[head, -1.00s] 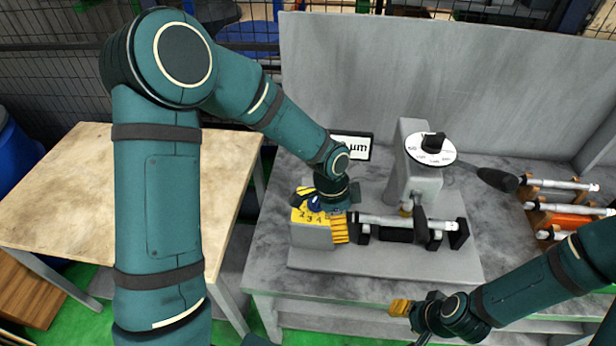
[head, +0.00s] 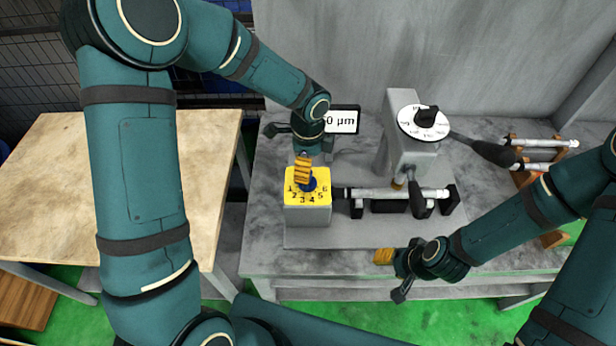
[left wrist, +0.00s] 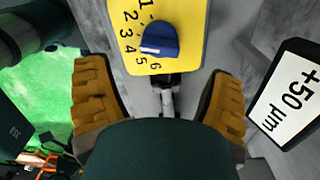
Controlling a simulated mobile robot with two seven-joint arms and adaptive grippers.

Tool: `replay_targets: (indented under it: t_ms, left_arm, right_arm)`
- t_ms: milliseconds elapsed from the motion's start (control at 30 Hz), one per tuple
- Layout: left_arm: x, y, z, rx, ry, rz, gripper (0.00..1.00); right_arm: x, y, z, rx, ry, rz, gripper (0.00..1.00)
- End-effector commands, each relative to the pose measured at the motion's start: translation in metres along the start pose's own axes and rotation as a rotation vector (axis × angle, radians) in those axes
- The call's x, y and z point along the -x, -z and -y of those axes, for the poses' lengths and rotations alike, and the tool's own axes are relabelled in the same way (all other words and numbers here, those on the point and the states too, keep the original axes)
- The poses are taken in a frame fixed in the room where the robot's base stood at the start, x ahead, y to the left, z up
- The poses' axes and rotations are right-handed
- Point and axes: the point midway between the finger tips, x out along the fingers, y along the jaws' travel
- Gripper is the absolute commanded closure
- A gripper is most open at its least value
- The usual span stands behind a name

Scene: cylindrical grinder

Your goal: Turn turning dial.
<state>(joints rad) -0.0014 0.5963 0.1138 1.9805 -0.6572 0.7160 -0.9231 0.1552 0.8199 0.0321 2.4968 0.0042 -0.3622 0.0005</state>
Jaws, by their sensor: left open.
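A yellow dial face (head: 292,174) numbered 1 to 6 tops a grey block, with a blue knob (head: 309,184) on it. In the left wrist view the blue knob (left wrist: 160,40) has its light mark near 4 and 5. My left gripper (head: 302,168) is at the back edge of the dial. In its wrist view the fingers (left wrist: 160,100) are spread wide and empty, apart from the knob. A second dial, black on a white disc (head: 426,117), stands on the grey machine. My right gripper (head: 384,256) hangs by the bench's front edge; its opening is unclear.
A display (head: 343,121) stands behind the dial block; its wrist-view face (left wrist: 290,95) reads +50 µm. A cylindrical workpiece (head: 390,194) is mounted right of the block. More cylinders (head: 545,142) lie on a rack at right. A wooden table (head: 50,190) is at left.

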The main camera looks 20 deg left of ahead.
Motion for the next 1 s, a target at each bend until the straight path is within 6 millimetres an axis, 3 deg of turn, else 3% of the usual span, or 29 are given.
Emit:
replay_targets:
  t_ms: [100, 300, 767, 833, 967, 1000]
  left_arm:
    - [-0.025, 0.000, -0.001, -0.001, -0.004, 0.001, 0.17]
    - [-0.051, 0.000, -0.001, 0.000, -0.002, 0.000, 0.17]
    - [-0.063, 0.000, 0.000, 0.001, 0.000, -0.001, 0.17]
    - [-0.063, 0.000, 0.000, 0.001, 0.000, -0.001, 0.35]
    - [-0.063, 0.000, 0.000, 0.001, 0.000, -0.001, 0.81]
    - [-0.063, 0.000, 0.000, 0.001, 0.000, -0.001, 0.86]
  right_arm:
    - [-0.002, 0.000, -0.001, 0.000, -0.001, 0.000, 0.53]
    - [-0.004, 0.000, -0.001, 0.000, -0.001, 0.000, 0.53]
    - [-0.004, 0.000, -0.001, 0.000, -0.001, 0.000, 0.53]
    - [-0.004, 0.000, -0.001, 0.000, -0.001, 0.000, 0.53]
    - [-0.004, 0.000, -0.001, 0.000, -0.001, 0.000, 0.53]
    - [-0.004, -0.001, -0.001, 0.000, -0.001, 0.000, 0.53]
